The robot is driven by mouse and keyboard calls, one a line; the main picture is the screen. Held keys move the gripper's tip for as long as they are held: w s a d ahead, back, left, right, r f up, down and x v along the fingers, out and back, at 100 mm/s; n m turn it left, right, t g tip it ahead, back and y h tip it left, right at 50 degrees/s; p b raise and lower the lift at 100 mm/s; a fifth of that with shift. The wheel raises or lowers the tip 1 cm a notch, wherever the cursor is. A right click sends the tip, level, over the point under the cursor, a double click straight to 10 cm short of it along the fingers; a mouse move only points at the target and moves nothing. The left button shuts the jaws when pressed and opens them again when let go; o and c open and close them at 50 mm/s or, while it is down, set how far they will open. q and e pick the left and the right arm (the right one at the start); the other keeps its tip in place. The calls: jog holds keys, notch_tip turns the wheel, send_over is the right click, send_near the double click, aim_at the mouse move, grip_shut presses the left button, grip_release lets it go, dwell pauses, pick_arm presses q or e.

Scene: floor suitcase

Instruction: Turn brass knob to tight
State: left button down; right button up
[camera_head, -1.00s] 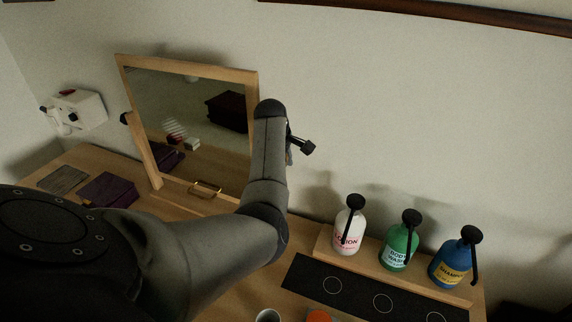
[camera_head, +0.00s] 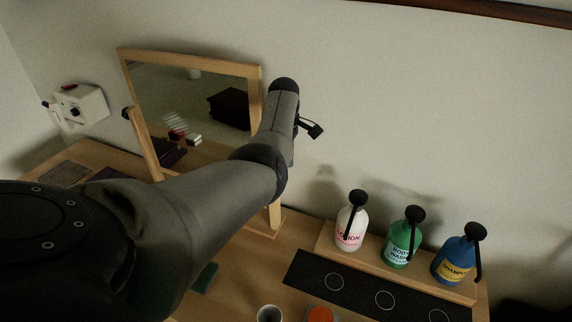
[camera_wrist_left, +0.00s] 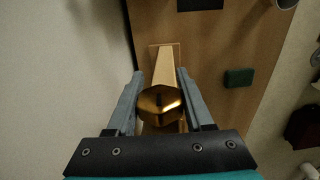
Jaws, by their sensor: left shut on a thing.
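The brass knob (camera_wrist_left: 161,103) shows in the left wrist view as a faceted, shiny piece with a dark slot-like mark on its face. It sits between the two grey fingers of my left gripper (camera_wrist_left: 161,95), which is shut on it. Behind it is a wooden post (camera_wrist_left: 164,66). In the head view the mirror (camera_head: 185,105) has a light wood frame (camera_head: 190,60) and stands on the wooden table. My left arm covers the mirror's right side there, so the knob and fingers are hidden. How tight the knob is cannot be told. My right gripper is not seen.
Lotion (camera_head: 351,228), body wash (camera_head: 403,240) and shampoo (camera_head: 455,260) bottles stand on a wooden riser at right, behind a black mat (camera_head: 360,285). A cup (camera_head: 269,314) is at the front edge. A green block (camera_wrist_left: 239,77) lies on the table. The wall is close behind.

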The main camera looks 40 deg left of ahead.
pick_arm(q)
jog(key=shift+f, duration=0.1)
jog(key=shift+c, duration=1.5)
grip_release()
jog(key=r, duration=0.8)
jog(key=r+b, duration=0.1)
jog(key=r, duration=0.3)
jog(key=shift+s+d+r, duration=0.1)
jog(key=shift+s+r, duration=0.2)
jog(key=shift+s+r+p, duration=0.1)
jog(key=shift+r+p, duration=0.75)
jog(key=shift+r, duration=0.55)
jog(key=shift+f, duration=0.1)
